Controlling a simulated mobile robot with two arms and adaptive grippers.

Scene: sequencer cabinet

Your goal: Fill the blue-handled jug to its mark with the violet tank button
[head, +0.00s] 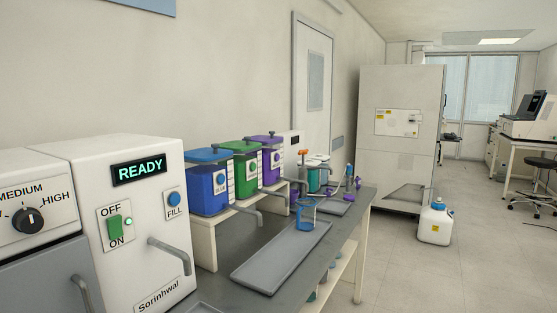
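A small clear jug with a blue handle and rim (307,214) stands upright near the far end of a long grey tray, on the bench right of the tanks. Whether it holds liquid is too small to tell. The violet tank (265,170) is the far one of three on a raised shelf, beyond the green tank (240,175) and the blue tank (205,195). A small round button (277,167) shows on its front, partly hard to make out. Neither of my grippers is in view.
The long grey tray (265,280) lies before the tanks. A white machine (160,205) reading READY stands at the near left. Several small vessels crowd the bench beyond the jug.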

